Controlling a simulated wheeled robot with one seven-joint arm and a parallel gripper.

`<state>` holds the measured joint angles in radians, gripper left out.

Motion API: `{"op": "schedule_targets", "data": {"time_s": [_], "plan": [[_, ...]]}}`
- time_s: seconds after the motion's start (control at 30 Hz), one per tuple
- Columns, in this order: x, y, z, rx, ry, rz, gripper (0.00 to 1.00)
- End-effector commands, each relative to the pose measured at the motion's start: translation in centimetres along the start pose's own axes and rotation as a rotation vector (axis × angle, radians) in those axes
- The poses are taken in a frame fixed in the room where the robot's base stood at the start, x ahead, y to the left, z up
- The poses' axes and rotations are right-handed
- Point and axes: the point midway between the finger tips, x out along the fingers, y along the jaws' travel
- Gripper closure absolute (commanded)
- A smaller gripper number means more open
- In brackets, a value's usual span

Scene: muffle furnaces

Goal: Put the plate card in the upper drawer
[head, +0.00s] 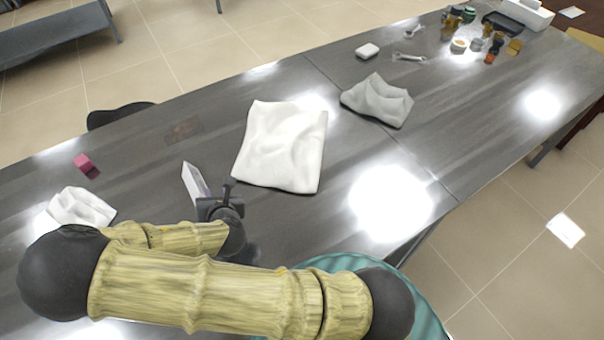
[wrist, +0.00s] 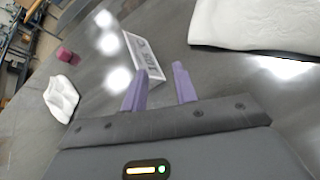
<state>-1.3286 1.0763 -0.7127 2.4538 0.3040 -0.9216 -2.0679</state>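The plate card (head: 195,184) is a small white card with dark print, standing tilted on the grey metal table, left of the large white cloth. It also shows in the wrist view (wrist: 146,57), just beyond my left fingertip and reaching partly across the gap between the fingers. My gripper (head: 215,194) is low over the table at the card's near end. Its two purple fingers (wrist: 160,72) stand apart with nothing clearly clamped between them. Whether a finger touches the card I cannot tell. The upper drawer is not in view.
A large white cloth (head: 281,148) lies right of my gripper, a grey cloth (head: 378,100) beyond it. A small white cloth (head: 78,208) and a pink block (head: 84,162) lie left. Jars and bottles (head: 478,38) stand at the far right. The table (head: 330,215) has clear room between.

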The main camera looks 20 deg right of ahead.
Motion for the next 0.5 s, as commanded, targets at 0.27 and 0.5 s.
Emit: {"op": "schedule_targets", "data": {"time_s": [0.27, 0.5], "plan": [[-1.3, -7.2, 1.4, 0.830, 0.163, -0.331, 0.71], [-4.7, -10.7, 3.5, 1.478, 0.196, -0.591, 0.71]]}}
